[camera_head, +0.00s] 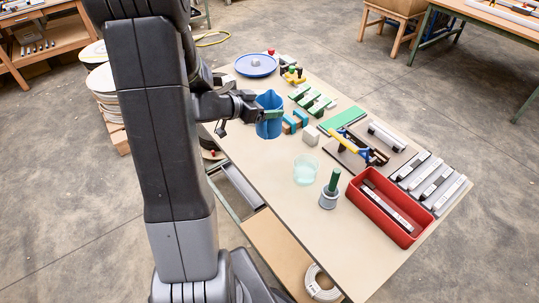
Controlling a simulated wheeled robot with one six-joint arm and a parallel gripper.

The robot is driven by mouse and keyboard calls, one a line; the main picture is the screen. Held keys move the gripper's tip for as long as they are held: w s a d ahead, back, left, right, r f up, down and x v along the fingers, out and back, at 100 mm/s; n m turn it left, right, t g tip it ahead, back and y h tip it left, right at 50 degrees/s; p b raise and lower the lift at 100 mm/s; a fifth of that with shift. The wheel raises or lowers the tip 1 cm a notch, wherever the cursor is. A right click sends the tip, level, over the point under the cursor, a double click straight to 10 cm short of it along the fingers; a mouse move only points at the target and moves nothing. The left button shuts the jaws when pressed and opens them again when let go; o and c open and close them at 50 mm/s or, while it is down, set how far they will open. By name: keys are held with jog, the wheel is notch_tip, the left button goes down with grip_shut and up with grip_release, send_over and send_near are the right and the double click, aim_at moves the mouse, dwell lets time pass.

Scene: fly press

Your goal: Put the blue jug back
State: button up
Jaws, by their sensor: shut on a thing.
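The blue jug (269,127) is in the head camera view, upright at the left part of the workbench. My gripper (262,113) reaches it from the left and is shut on it. The jug appears to be held near or above the bench top; I cannot tell if its base touches. Part of the jug's side is hidden by my gripper's fingers.
On the bench (262,168) stand a clear glass (306,170), a green-handled tool (331,190), a red tray (384,218), a blue dish (256,65), a green mat (341,120) and blue-brown blocks (300,119). The front left of the bench top is clear.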

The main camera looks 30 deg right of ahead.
jog(key=shift+s+d+f, duration=0.15)
jog(key=shift+f, duration=0.15)
notch_tip(320, 180, down, 9)
jog(key=shift+f+b, duration=0.1)
jog(key=shift+b, duration=0.5)
jog(key=shift+f, duration=0.15)
jog(key=o, duration=1.5)
jog(key=shift+c, duration=0.2)
jog(key=shift+r, duration=0.3)
jog(key=w+v, duration=0.1)
jog(key=v, duration=1.1)
jog(key=shift+s, duration=0.35)
